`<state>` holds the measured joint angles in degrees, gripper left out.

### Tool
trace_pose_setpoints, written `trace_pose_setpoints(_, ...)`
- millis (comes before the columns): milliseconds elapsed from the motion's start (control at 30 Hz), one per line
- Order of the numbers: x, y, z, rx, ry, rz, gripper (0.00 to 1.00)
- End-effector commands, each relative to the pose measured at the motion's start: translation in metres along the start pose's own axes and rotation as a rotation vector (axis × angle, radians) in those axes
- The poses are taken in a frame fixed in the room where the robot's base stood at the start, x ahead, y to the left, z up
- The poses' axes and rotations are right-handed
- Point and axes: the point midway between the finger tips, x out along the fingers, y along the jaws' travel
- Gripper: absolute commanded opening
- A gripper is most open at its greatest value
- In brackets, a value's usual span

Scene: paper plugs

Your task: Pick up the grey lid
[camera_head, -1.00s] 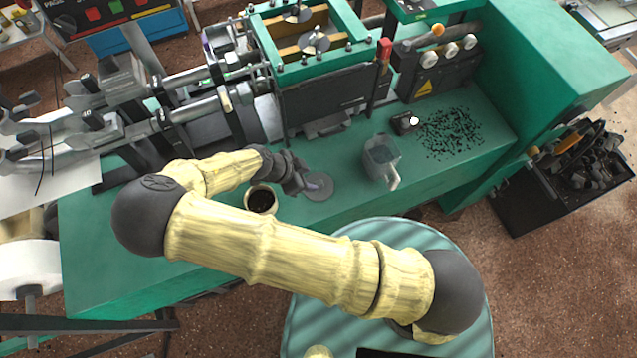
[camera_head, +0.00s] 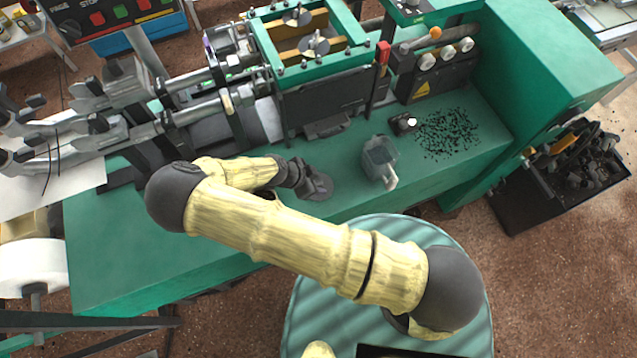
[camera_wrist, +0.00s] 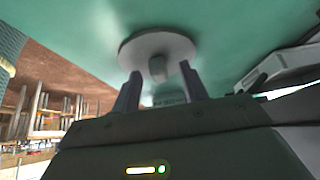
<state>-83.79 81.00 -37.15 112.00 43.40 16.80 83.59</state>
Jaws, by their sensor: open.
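The grey lid (camera_wrist: 158,47) is a flat round disc with a small knob at its centre. It lies on the green work surface in the wrist view. My gripper (camera_wrist: 161,77) is open, with one finger on each side of the knob in the picture. I cannot tell whether the fingers touch the lid or how far off it they are. In the head view my gripper (camera_head: 308,184) is over the lid's place and mostly hides it.
A grey translucent jug (camera_head: 380,158) with a handle stands right of my gripper. Black granules (camera_head: 447,133) lie further right, beside a small dark device (camera_head: 404,123). The machine's dark front (camera_head: 330,98) rises behind. The green bench (camera_head: 150,235) is clear at front left.

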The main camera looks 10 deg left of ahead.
Motion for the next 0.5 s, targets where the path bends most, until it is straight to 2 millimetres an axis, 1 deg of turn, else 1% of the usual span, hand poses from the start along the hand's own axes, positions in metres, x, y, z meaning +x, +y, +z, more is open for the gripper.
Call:
trace_pose_setpoints(400, -0.0003, 0.0, 0.0002, 0.0, 0.0, 0.0, 0.44)
trace_pose_setpoints(433, -0.0004, 0.0, 0.0002, 0.0, 0.0, 0.0, 0.4)
trace_pose_setpoints(500, -0.0004, 0.0, 0.0002, 0.0, 0.0, 0.0, 0.26)
